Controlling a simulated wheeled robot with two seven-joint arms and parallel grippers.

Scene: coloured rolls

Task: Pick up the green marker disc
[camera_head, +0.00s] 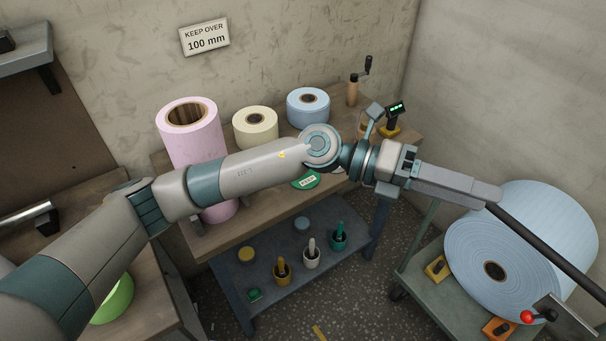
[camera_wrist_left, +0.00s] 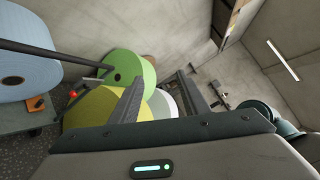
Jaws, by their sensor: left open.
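The green marker disc (camera_head: 306,180) lies on the wooden bench in the head view, near its front edge. It bears a white label, and my left arm passes over it and hides part of it. My left gripper (camera_head: 496,194) is well to the right of the disc, beyond the bench and close to the large blue roll's upper left side in the picture. In the left wrist view the gripper's two fingers (camera_wrist_left: 160,78) are apart with nothing seen between them. The disc is not seen in that view. My right gripper is not in view.
The bench (camera_head: 262,222) bears a pink roll (camera_head: 186,140), a cream roll (camera_head: 255,127) and a pale blue roll (camera_head: 308,108). A large blue roll (camera_head: 555,215) with a dark bar stands at right. The wrist view shows green (camera_wrist_left: 128,68) and yellow rolls (camera_wrist_left: 90,108).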

